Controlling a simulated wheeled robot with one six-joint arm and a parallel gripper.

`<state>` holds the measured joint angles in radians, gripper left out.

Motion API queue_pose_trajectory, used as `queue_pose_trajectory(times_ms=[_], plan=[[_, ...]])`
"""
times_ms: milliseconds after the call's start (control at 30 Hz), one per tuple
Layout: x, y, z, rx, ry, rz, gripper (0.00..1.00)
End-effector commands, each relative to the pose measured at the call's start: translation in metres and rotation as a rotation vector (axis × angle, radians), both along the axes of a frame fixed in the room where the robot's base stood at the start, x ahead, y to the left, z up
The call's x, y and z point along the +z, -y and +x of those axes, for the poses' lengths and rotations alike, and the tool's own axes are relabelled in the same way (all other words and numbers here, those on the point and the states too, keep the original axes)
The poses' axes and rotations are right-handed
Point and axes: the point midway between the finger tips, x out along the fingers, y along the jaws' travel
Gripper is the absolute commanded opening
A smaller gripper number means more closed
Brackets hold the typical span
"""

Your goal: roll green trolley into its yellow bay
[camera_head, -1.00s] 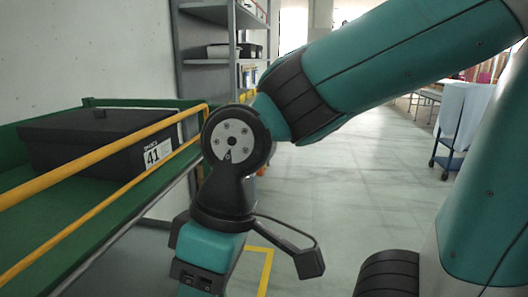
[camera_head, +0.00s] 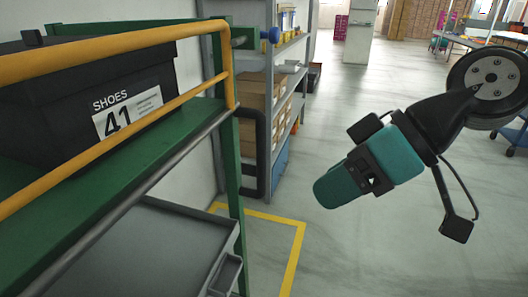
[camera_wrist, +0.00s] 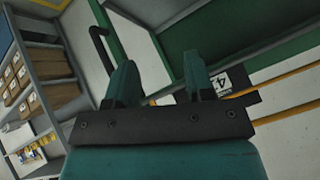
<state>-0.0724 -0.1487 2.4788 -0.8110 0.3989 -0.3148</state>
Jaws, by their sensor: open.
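The green trolley (camera_head: 236,170) stands at the left of the head view, with yellow rails, a black handle (camera_head: 262,150) on its end and a grey lower tray (camera_head: 150,245). A black shoe box (camera_head: 85,105) marked 41 sits on its top deck. A yellow floor outline (camera_head: 290,262) shows beyond and beside the trolley's end; the rest of it is hidden. My gripper (camera_wrist: 158,78) is open and empty, with the trolley beyond its fingers in the wrist view. In the head view it hangs right of the handle, apart from it. The handle also shows at upper left of the wrist view (camera_wrist: 99,45).
A grey shelf (camera_head: 270,75) with cardboard boxes and bins stands against the wall behind the trolley. The floor (camera_head: 390,245) right of the trolley is clear. A table with blue legs (camera_head: 512,135) is at the far right.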

Motion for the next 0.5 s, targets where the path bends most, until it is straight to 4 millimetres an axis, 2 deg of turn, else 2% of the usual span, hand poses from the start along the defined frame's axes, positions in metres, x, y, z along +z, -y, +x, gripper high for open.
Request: queue_pose_trajectory(times_ms=[33,100,300,500], plan=[[-0.036,-0.002,0.02,0.007,0.072,0.084,0.48],[-0.044,-0.004,0.045,0.018,0.195,0.201,0.48],[-0.05,0.016,0.102,-0.038,0.516,0.446,0.48],[-0.042,0.039,0.127,-0.106,0.69,0.548,0.48]])
